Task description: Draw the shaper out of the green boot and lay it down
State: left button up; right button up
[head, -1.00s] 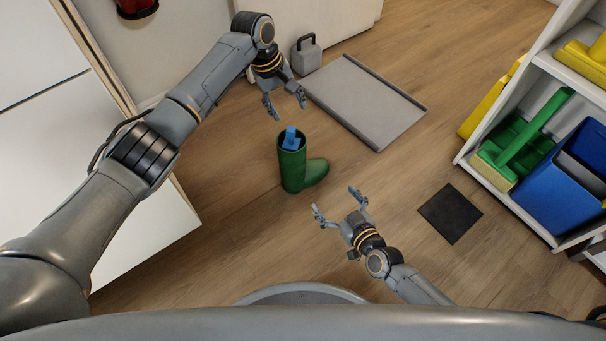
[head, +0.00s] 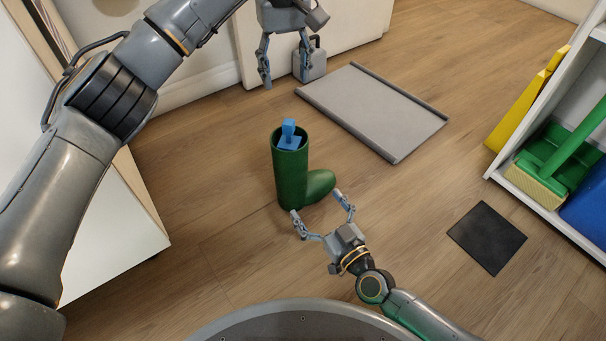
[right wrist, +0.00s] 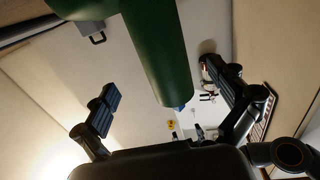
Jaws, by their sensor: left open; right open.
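The green boot (head: 290,178) stands upright on the wooden floor in the middle of the head view, its toe pointing right. The blue shaper (head: 289,136) sits in the boot's shaft with its knob above the rim. My left gripper (head: 285,82) is open and empty, above and beyond the boot. My right gripper (head: 322,203) is open, in front of the boot near its foot; I cannot tell whether it touches. In the right wrist view the green boot (right wrist: 155,55) shows between the open fingers, with a bit of the blue shaper at its end.
A grey tray (head: 372,108) lies on the floor behind the boot, with a grey weight-like block (head: 310,66) beside it. A black mat (head: 487,237) lies at right. A shelf (head: 540,205) with green and blue items stands at far right. Floor left of the boot is clear.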

aim_at(291, 170)
jog(key=x, duration=1.2)
jog(key=shift+a, duration=0.1)
jog(key=shift+c, duration=0.2)
